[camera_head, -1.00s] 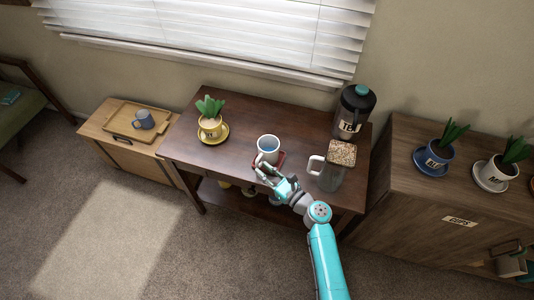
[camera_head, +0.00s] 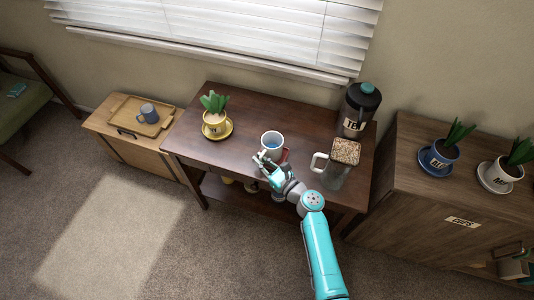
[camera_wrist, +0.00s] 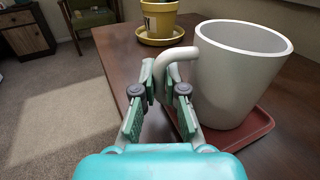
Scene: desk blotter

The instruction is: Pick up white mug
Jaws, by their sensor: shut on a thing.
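The white mug (camera_head: 272,142) is upright at the front middle of the dark wooden table, its inside looking bluish from above. In the wrist view the mug (camera_wrist: 238,75) fills the right side, with its handle pointing left toward my gripper (camera_wrist: 166,78). My gripper is shut on the handle, one finger on each side. In the head view my gripper (camera_head: 262,159) is at the mug's front left. A red coaster (camera_wrist: 248,132) shows under the mug. I cannot tell whether the mug is just clear of it.
A yellow potted plant (camera_head: 214,121) stands to the left on the table. A clear pitcher (camera_head: 338,168) stands close on the right, with a dark tea canister (camera_head: 355,110) behind it. A cabinet (camera_head: 420,205) stands at the right.

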